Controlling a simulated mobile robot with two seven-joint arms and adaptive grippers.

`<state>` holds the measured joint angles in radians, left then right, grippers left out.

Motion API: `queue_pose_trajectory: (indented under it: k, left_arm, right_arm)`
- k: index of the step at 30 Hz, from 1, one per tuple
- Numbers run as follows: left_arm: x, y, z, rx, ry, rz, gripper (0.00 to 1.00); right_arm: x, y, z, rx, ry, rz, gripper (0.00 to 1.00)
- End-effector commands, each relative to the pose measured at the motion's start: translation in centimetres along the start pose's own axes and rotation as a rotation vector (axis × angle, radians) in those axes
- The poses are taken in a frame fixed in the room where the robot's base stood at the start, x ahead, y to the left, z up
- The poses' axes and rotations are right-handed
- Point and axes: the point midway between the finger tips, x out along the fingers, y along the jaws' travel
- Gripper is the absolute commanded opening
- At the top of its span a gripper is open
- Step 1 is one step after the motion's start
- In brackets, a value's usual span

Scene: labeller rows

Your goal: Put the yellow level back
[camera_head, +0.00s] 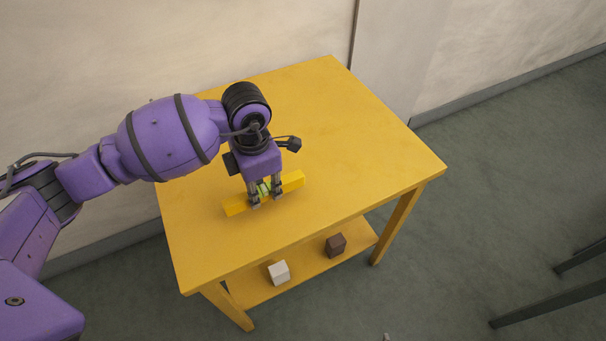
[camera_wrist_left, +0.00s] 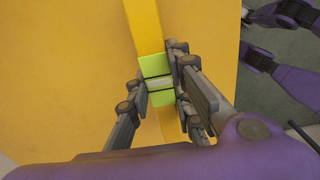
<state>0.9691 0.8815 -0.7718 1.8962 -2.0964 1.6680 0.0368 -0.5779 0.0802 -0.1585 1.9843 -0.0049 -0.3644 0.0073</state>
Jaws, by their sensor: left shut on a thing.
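The yellow level (camera_head: 293,181) is a long yellow bar with a green middle section. It is at the left middle of the table, low at the tabletop; I cannot tell whether it touches it. My left gripper (camera_head: 264,203) comes down from above and is shut across the level's middle. In the left wrist view the level (camera_wrist_left: 144,28) runs up the picture, its green part (camera_wrist_left: 155,66) between the fingers of my left gripper (camera_wrist_left: 158,96). Purple parts with dark ends at that view's upper right may be my right arm; their gripper state is unclear.
The yellow table (camera_head: 370,150) is bare to the right of and behind the level. Its lower shelf (camera_head: 308,271) holds a white cube (camera_head: 279,272) and a brown cube (camera_head: 335,245). A wall stands behind the table. Dark legs (camera_head: 550,302) show at the far right.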

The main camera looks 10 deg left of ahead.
Motion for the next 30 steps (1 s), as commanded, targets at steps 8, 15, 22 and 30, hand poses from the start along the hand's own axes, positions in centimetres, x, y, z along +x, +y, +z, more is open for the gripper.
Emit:
queue_pose_trajectory:
  k: [8,15,22,30]
  left_arm:
    - [3.3,0.1,0.0,-0.001,0.001,-0.002,0.0]
    - [3.4,0.1,0.0,0.0,0.001,-0.001,0.0]
    - [3.7,0.1,0.0,0.0,0.002,-0.002,0.34]
    - [3.7,0.1,0.0,0.0,0.002,-0.002,0.39]
  right_arm:
    - [0.0,0.0,-0.2,0.0,0.005,0.001,0.4]
    - [0.0,0.1,-0.3,0.0,0.007,0.001,0.4]
    - [0.1,0.1,-0.2,-0.001,0.006,0.001,0.4]
    - [0.2,0.0,-0.3,0.001,0.008,0.001,0.4]
